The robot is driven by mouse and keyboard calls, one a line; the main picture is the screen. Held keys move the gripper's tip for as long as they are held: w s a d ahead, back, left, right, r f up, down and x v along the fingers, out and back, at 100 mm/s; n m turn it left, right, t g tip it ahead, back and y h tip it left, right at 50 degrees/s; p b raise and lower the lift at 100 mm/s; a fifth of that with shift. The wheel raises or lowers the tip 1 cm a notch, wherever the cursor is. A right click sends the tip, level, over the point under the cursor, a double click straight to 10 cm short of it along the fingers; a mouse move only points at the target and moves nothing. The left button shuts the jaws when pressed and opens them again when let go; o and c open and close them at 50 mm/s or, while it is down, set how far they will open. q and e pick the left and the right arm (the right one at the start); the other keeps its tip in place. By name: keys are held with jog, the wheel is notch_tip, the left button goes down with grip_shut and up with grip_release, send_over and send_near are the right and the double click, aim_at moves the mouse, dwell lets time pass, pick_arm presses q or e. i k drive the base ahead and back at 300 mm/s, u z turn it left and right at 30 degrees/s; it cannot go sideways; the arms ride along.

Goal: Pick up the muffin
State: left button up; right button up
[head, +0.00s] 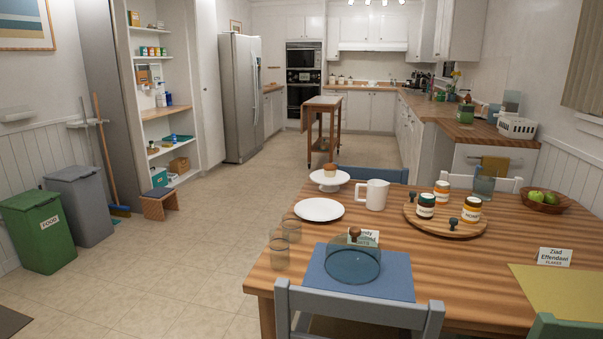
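A small muffin (330,170) with a brown top and a pale wrapper sits on a white cake stand (328,184). The stand is near the far left edge of the wooden dining table (440,268). Neither of my grippers is in the head view.
A white plate (319,210), a white mug (375,195) and clear glasses (280,252) stand near the cake stand. A clear glass dome (352,265) sits on a blue placemat (397,277). A wooden tray (464,226) holds jars.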

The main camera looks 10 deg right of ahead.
aim_at(330, 168)
jog(key=u, duration=0.85)
jog(key=i, duration=4.95)
jog(key=z, duration=3.45)
jog(key=i, duration=0.7)
